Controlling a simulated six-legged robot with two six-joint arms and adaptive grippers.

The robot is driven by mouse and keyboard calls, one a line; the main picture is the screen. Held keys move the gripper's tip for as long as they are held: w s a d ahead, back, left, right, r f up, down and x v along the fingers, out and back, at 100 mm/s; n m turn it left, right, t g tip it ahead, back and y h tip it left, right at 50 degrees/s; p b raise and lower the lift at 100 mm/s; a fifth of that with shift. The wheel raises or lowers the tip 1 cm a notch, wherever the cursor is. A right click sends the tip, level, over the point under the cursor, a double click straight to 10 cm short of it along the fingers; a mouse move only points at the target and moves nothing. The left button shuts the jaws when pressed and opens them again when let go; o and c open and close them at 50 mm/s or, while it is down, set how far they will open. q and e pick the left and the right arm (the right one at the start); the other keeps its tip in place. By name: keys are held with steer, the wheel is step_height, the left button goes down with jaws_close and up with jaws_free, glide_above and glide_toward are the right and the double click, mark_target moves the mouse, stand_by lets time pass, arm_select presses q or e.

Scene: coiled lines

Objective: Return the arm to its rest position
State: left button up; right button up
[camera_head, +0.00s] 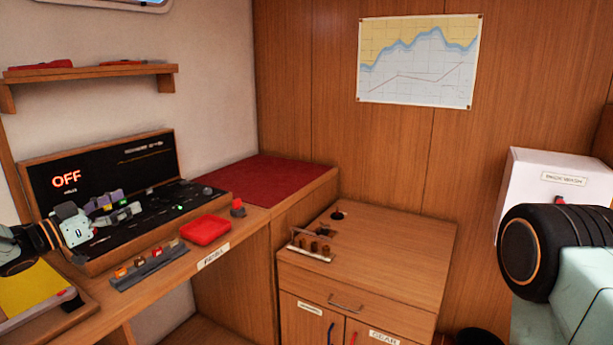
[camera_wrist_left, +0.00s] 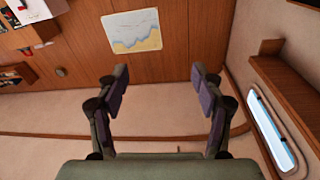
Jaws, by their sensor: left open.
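My left gripper (camera_head: 128,203) is at the left of the head view, in front of the open black panel case (camera_head: 165,155) on the desk. It points to the right. In the left wrist view the gripper (camera_wrist_left: 160,84) is open, with its two dark fingers wide apart and nothing between them.
A red box (camera_head: 205,230) and a grey rack (camera_head: 150,267) with small coloured pieces lie along the desk front. A shelf (camera_head: 95,73) hangs above the case. A wooden cabinet (camera_head: 400,245) stands in the corner below a chart (camera_head: 419,62). A white box (camera_head: 545,190) is at the right.

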arm_select(q)
steer(key=s+d+f+n+g+y+b, duration=0.15)
steer(key=d+f, duration=0.25)
steer(key=f, duration=0.4)
steer(key=s+d+f+n+y, duration=0.2)
steer(key=d+f+n+y, duration=0.1)
steer(key=f, duration=0.5)
steer(key=s+d+f+n+g+y+b, duration=0.1)
steer(key=s+d+f+n+y, duration=0.2)
steer(key=f, duration=0.5)
steer(key=s+d+f+n+g+b, duration=0.1)
steer(key=s+d+f+g, duration=0.4)
steer(key=s+f, duration=0.55)
steer(key=s+d+f+g+b, duration=0.2)
steer(key=s+f, duration=0.1)
steer(key=s, duration=0.8)
steer(key=s+d+f+g+y+b, duration=0.1)
steer(key=s+d+f+g, duration=0.2)
steer(key=s, duration=0.8)
steer(key=s+d+f+g+y+b, duration=0.1)
steer(key=s+d+f+g+b, duration=0.1)
steer(key=s, duration=0.9)
step_height(320, 180, down, 3)
steer(key=shift+s+d+r+g+b, duration=0.15)
steer(key=shift+s+d+g+b, duration=0.15)
steer(key=shift+g, duration=0.45)
steer(key=shift+a+y, duration=0.2)
steer(key=shift+y, duration=0.05)
